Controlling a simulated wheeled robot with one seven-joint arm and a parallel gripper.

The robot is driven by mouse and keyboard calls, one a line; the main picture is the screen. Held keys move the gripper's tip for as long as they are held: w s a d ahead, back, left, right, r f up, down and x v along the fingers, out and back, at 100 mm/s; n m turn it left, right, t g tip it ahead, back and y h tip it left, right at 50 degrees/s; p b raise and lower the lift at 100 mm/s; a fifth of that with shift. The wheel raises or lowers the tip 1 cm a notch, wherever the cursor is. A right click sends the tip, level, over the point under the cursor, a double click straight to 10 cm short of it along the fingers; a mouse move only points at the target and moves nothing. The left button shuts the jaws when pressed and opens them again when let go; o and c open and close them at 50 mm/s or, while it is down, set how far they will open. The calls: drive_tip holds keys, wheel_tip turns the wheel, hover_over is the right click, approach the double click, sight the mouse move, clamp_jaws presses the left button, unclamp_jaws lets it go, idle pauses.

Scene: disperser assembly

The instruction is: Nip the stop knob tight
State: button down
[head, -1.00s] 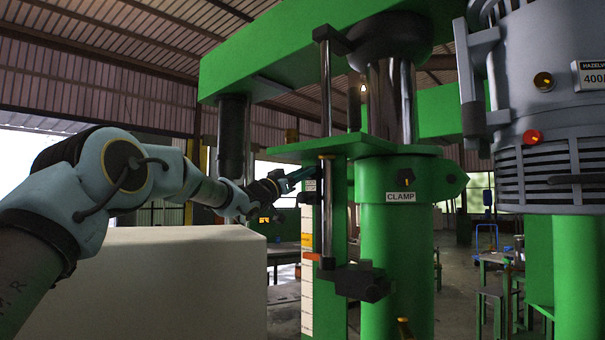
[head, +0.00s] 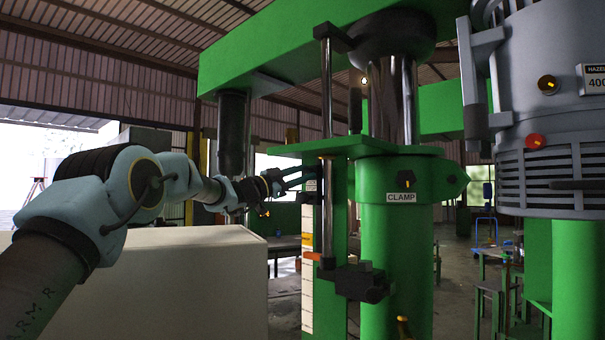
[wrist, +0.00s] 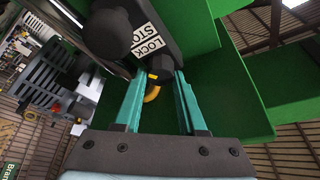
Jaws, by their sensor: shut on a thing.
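The stop knob (wrist: 161,78) is dark with a small yellow mark. In the wrist view it sits between the tips of my gripper's two teal fingers, under a black block (wrist: 130,35) with a label reading STOP LOCK (wrist: 147,39). My gripper (wrist: 160,80) is shut on the knob. A curved yellow-orange piece (wrist: 152,94) shows between the fingers below it. In the head view my gripper (head: 305,175) reaches in from the left beside the green column, just under its top plate. The knob is too small or hidden to make out there.
The green CLAMP column (head: 395,250) stands right of my gripper, with a vertical steel rod (head: 327,150) and a black bracket (head: 358,282) in front. A grey motor housing (head: 550,110) is at right. A pale block (head: 150,285) lies below my arm.

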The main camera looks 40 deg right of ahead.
drive_tip(key=shift+r, duration=0.1)
idle(0.3)
drive_tip(key=shift+c, duration=2.3)
unclamp_jaws()
drive_tip(key=b+v, duration=0.4)
drive_tip(key=v, duration=0.3)
drive_tip(key=shift+a, duration=0.2)
